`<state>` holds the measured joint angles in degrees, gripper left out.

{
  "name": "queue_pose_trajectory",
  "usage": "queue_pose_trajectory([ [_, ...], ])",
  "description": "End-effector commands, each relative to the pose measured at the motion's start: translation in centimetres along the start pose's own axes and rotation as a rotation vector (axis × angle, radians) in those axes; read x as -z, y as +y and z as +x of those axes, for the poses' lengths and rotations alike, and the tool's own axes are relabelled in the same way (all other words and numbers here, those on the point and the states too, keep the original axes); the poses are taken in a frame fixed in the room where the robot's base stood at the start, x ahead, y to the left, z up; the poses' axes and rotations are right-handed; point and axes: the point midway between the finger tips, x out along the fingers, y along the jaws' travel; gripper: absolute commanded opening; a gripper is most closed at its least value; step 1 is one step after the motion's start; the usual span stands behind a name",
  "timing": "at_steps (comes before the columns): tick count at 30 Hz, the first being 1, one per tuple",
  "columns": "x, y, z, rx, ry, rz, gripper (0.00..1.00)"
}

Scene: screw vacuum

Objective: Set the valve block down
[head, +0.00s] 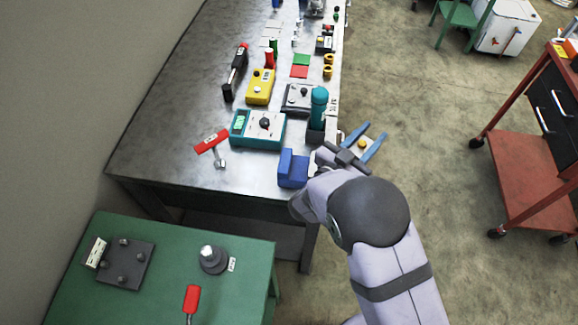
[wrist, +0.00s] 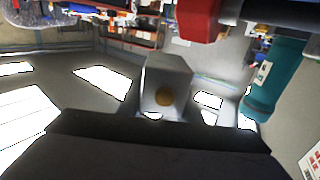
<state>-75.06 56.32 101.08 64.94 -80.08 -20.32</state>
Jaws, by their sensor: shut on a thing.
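My gripper (head: 371,135) reaches past the right edge of the grey metal bench in the head view, with two blue fingers pointing up and right. A small grey block with a round brass disc, which I take for the valve block, is between them; it shows in the head view (head: 362,145) and larger at the centre of the wrist view (wrist: 165,85). It appears held clear of any surface, with the floor behind it. The finger contact is not clear in the wrist view.
The grey bench (head: 170,130) carries a blue stand (head: 292,168), a teal bottle (head: 319,100), a teal meter (head: 257,129) and a red-handled tool (head: 211,142). Its front left is bare. A green table (head: 180,250) stands nearer, and a red cart (head: 530,165) at right.

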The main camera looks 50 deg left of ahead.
Motion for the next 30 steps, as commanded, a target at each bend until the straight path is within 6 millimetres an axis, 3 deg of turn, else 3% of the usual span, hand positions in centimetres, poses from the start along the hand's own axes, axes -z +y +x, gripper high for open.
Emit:
queue_pose_trajectory([
  [1, 0.0, -2.5, -1.0, 0.050, 0.004, 0.004, 0.00],
  [6, -0.2, -9.8, -4.9, 0.216, 0.004, 0.004, 0.00],
  [12, 0.3, -16.8, -10.1, 0.392, 0.003, 0.004, 0.00],
  [15, 0.5, -19.3, -12.5, 0.461, 0.002, 0.003, 0.00],
  [22, 1.2, -22.5, -16.0, 0.556, 0.002, 0.002, 0.00],
  [30, 1.2, -23.3, -16.9, 0.580, 0.001, 0.000, 0.00],
])
